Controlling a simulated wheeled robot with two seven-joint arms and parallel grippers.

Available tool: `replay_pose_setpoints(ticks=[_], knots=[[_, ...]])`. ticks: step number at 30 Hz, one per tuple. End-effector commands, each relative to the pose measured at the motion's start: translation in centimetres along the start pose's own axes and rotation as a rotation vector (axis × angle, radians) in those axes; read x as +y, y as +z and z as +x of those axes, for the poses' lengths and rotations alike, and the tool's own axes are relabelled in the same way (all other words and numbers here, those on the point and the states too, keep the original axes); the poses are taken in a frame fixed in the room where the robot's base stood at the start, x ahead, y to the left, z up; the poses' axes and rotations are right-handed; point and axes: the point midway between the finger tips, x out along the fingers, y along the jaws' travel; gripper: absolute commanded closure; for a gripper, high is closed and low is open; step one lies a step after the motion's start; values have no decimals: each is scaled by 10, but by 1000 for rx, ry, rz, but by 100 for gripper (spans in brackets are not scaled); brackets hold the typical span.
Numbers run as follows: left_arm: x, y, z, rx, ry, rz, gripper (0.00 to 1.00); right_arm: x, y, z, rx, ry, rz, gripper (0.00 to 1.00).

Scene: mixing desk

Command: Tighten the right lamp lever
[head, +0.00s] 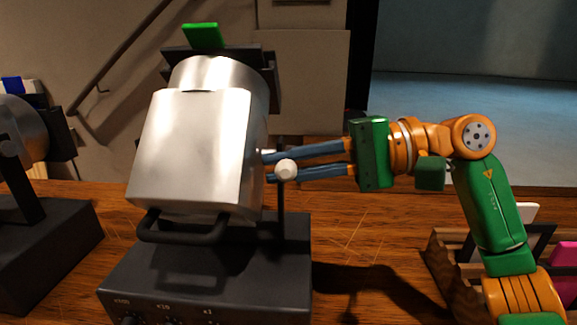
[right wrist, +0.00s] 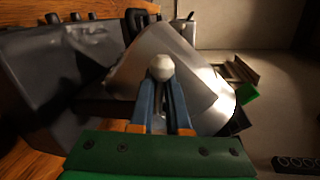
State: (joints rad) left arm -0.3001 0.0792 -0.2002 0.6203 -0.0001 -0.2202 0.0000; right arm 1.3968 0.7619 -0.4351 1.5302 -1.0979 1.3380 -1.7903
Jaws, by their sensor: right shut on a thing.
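A silver lamp (head: 195,150) stands on a dark base box (head: 200,270) with a black handle at its front. Its lever ends in a white ball knob (head: 285,169) at the lamp's right side; the ball also shows in the right wrist view (right wrist: 160,67). My right gripper (head: 272,167) reaches in from the right with two blue fingers, one above and one below the knob. It is shut on the lever at the ball; its fingers hide most of the lever's shaft. In the right wrist view the fingertips (right wrist: 160,90) sit at the ball. My left gripper is not in view.
Another lamp (head: 18,135) on its own dark base (head: 45,245) stands at the left edge. A wooden rack (head: 445,275) and a pink object (head: 564,258) lie at the right, beside my right arm. The wooden desk (head: 365,235) is bare between lamp and rack.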

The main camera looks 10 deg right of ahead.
Motion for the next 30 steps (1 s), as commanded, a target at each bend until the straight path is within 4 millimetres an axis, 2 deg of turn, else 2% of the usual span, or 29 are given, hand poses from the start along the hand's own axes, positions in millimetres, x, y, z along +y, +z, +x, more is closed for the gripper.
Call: replay_pose_setpoints(ticks=[15,16,20,28,30], knots=[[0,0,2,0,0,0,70,4,1,1,-1,9,-17,100],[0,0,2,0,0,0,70,4,1,1,-1,9,-16,83],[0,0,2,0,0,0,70,3,1,1,-1,7,-16,49],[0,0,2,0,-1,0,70,2,0,0,1,4,-16,49],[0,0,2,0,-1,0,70,2,0,-5,3,3,-15,49]])
